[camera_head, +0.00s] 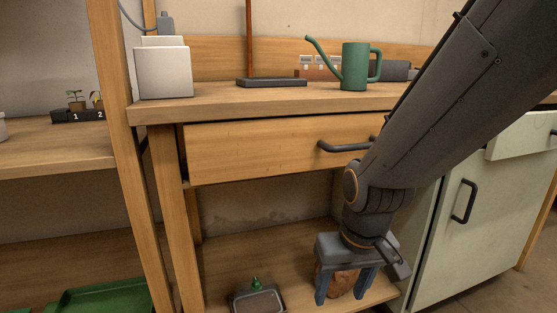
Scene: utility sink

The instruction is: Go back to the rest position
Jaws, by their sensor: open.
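My gripper (342,298) hangs at the lower right of the head view, pointing down over the lower shelf of the wooden bench. Its blue-grey fingers are open. A brown, rounded object (342,281) shows between and behind the fingers, partly hidden by them. I cannot tell whether any finger touches it. My arm comes in from the upper right and crosses in front of the bench.
The bench drawer (280,147) with a dark handle is shut above the lower shelf. A shallow tray (257,302) lies left of my gripper. A pale green cabinet (470,215) stands close on the right. The benchtop holds a green watering can (354,66) and a white box (163,72).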

